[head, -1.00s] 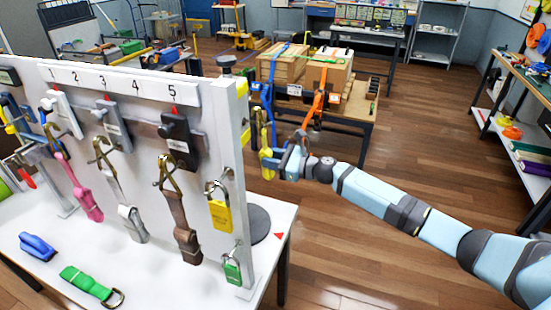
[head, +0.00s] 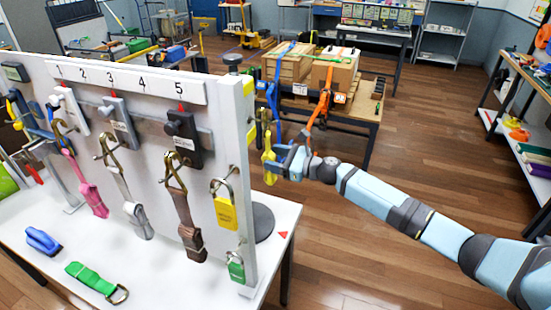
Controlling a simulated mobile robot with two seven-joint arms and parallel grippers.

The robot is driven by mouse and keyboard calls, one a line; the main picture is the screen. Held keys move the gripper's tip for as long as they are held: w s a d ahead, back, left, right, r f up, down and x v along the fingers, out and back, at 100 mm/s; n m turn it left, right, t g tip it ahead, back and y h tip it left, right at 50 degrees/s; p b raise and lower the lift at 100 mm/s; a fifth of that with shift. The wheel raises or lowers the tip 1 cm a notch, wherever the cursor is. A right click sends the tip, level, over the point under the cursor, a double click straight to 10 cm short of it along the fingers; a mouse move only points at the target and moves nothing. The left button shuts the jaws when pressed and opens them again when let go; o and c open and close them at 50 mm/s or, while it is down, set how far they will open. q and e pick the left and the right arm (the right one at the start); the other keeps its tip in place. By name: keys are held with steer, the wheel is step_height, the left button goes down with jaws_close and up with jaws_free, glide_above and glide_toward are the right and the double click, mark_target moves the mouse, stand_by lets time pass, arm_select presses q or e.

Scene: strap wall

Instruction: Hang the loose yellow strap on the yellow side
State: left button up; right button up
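The yellow strap (head: 269,168) hangs upright just off the right end of the white board (head: 120,125), with its metal buckle end uppermost. What bears its top is too small to make out. My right gripper (head: 281,162) comes in from the right and is at the strap's side, close to or touching it. Whether its fingers are closed on the strap is not clear. A yellow mark (head: 250,88) shows on the board's end face. My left gripper is not in view.
Pink (head: 90,192), grey (head: 137,220) and brown (head: 190,238) straps hang on the board's front. A yellow padlock (head: 226,212) and green padlock (head: 236,268) hang near its right edge. A green strap (head: 90,278) lies on the white table (head: 160,287).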

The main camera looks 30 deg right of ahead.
steer(key=b+v, duration=0.3)
steer(key=v, duration=1.1)
steer(key=s+a+f+n+g+h+p, duration=0.1)
steer(key=s+a+f+n+h, duration=0.1)
steer(key=s+a+f+n, duration=0.6)
steer(key=s+a+f+n+g+h+p, duration=0.1)
steer(key=s+a+f+n, duration=0.35)
steer(key=f, duration=0.45)
steer(key=s+a+f+n+h+p, duration=0.1)
steer(key=s+a+f+n+h, duration=0.1)
steer(key=s+a+n, duration=0.2)
steer(key=s+a+f+n+h+p, duration=0.1)
steer(key=s+a+f+n+h, duration=0.2)
steer(key=s+n, duration=0.7)
steer(key=shift+s+a+f+n, duration=0.15)
steer(key=shift+s+a+n, duration=0.15)
steer(key=shift+a+n, duration=0.6)
steer(key=shift+d, duration=0.1)
